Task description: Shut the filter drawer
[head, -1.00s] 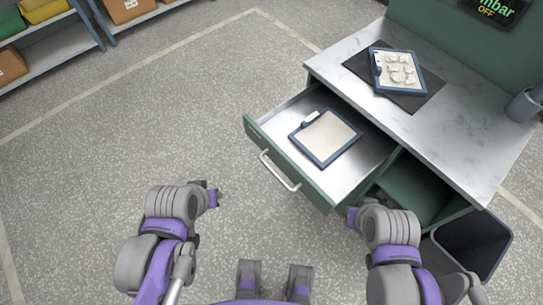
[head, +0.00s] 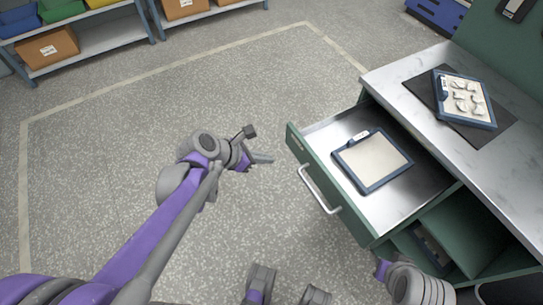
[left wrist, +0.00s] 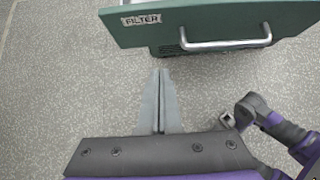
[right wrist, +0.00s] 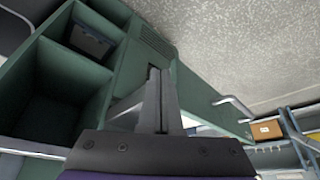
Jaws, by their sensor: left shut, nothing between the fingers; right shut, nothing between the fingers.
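The filter drawer (head: 325,215) stands pulled out of the green bench, with a silver bar handle (head: 319,190) on its front. A blue-framed filter with a pale panel (head: 374,160) lies inside. The left wrist view shows the drawer front (left wrist: 215,22), its FILTER label (left wrist: 141,19) and the handle (left wrist: 226,43). My left gripper (head: 268,159) is shut and empty, left of the drawer front and apart from it. Its closed fingers show in the left wrist view (left wrist: 161,75). My right gripper's closed, empty fingers (right wrist: 157,75) are near the bench's green side; they are hidden in the head view.
On the marble-look bench top (head: 405,98), a second blue-framed tray with pale pieces (head: 465,98) rests on a dark mat (head: 505,128). Open green shelving (head: 465,230) sits below, right of the drawer. Shelves with boxes (head: 100,50) stand far left. Floor before the drawer is clear.

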